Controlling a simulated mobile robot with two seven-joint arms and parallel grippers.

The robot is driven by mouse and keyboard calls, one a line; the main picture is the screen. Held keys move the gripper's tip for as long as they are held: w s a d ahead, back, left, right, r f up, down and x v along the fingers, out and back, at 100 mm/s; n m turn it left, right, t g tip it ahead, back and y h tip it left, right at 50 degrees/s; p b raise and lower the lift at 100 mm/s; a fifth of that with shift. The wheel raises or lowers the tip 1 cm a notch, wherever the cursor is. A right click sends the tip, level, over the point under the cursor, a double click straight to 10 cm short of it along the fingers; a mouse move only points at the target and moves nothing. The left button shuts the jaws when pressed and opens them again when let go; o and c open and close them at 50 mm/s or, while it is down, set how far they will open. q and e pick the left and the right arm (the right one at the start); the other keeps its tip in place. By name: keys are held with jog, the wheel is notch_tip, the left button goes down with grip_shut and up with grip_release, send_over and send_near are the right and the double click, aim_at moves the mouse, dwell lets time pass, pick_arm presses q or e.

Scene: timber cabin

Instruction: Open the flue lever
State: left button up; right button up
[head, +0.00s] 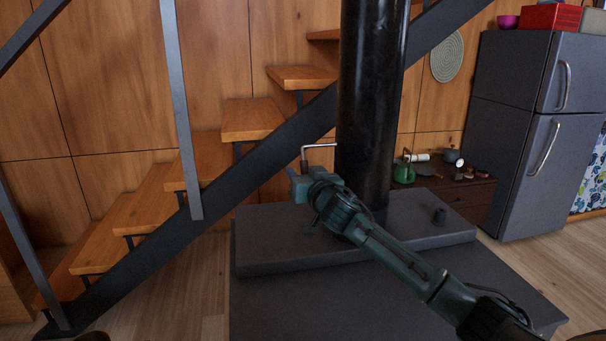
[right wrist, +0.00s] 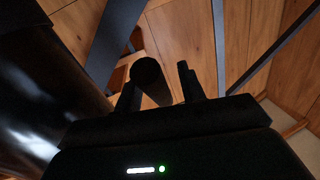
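The flue lever (head: 320,146) is a thin bent metal rod on the left side of the black flue pipe (head: 368,80). It runs left from the pipe, then turns down. My right gripper (head: 299,182) is at the lower end of the rod. In the right wrist view, a dark round bar (right wrist: 149,76), seemingly the lever's end, shows between the two spread fingers of my right gripper (right wrist: 158,90). It is nearer the left finger, with a gap to the right one. Contact with the left finger cannot be told. My left gripper is out of view.
The pipe rises from a dark stepped plinth (head: 270,240). A wooden staircase (head: 250,120) with a dark stringer stands behind and left. A low cabinet (head: 460,192) with small items and a grey fridge (head: 533,130) stand at the right.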

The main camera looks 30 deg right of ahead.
grip_shut()
dwell(0.5)
